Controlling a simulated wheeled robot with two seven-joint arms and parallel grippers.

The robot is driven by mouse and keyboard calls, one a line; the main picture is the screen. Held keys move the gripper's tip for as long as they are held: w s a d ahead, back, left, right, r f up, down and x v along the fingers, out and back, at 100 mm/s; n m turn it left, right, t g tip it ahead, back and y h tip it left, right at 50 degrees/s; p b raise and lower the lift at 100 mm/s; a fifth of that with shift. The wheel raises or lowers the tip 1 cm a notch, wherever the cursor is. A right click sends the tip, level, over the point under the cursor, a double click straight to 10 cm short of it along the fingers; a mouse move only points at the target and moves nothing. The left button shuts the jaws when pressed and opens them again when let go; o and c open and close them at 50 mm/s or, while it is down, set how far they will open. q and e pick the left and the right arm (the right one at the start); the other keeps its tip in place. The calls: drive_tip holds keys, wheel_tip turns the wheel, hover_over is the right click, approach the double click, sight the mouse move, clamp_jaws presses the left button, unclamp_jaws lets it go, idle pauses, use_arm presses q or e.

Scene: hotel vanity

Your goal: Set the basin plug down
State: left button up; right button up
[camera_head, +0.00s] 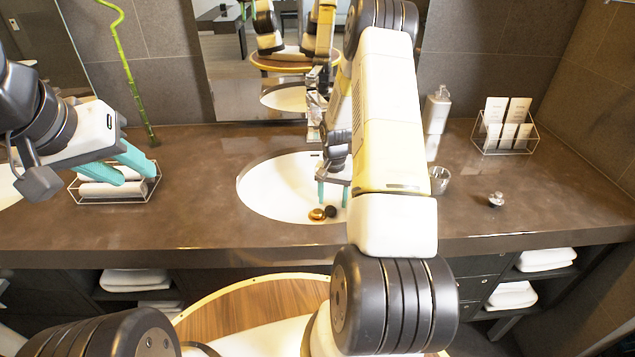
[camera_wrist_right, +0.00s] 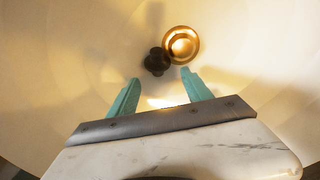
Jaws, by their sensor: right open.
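The white oval basin (camera_head: 275,187) is sunk in the brown counter. Inside it lie a round copper-coloured piece (camera_head: 316,214) and a small dark round piece (camera_head: 331,211), side by side. The right wrist view shows them as a shiny copper disc (camera_wrist_right: 181,45) and a dark knob-like piece (camera_wrist_right: 157,62); I cannot tell which is the plug and which the drain. My right gripper (camera_head: 333,201) is over the basin, open and empty, its fingertips (camera_wrist_right: 160,77) just short of both. My left gripper (camera_head: 147,172) is raised over the towel rack at the left, its fingers apart.
A small metal knobbed piece (camera_head: 496,200) stands on the right counter. A glass (camera_head: 440,180), a pump bottle (camera_head: 437,110) and a wire card holder (camera_head: 505,135) are behind it. The wire towel rack (camera_head: 117,198) is at the left. The front counter is clear.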

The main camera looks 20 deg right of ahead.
drive_tip(key=s+a+r+n+t, duration=0.1)
drive_tip(key=s+a+r, duration=0.1)
drive_tip(key=r, duration=1)
drive_tip(key=s+a+r+n+t, duration=0.1)
drive_tip(key=a+r, duration=0.1)
drive_tip(key=r, duration=1)
drive_tip(key=s+a+r+n+t, duration=0.1)
drive_tip(key=s+a+r, duration=0.2)
drive_tip(key=s+r, duration=0.2)
drive_tip(key=s+a+r+n+t+y, duration=0.1)
drive_tip(key=s+r, duration=0.4)
drive_tip(key=s, duration=0.5)
drive_tip(key=s+a+r+n+t+y, duration=0.1)
drive_tip(key=s+a+r+n+t, duration=0.1)
drive_tip(key=s+a+r, duration=0.3)
drive_tip(key=shift+s+a+r+n, duration=0.25)
drive_tip(key=shift+s+n, duration=0.25)
drive_tip(key=shift+s, duration=0.75)
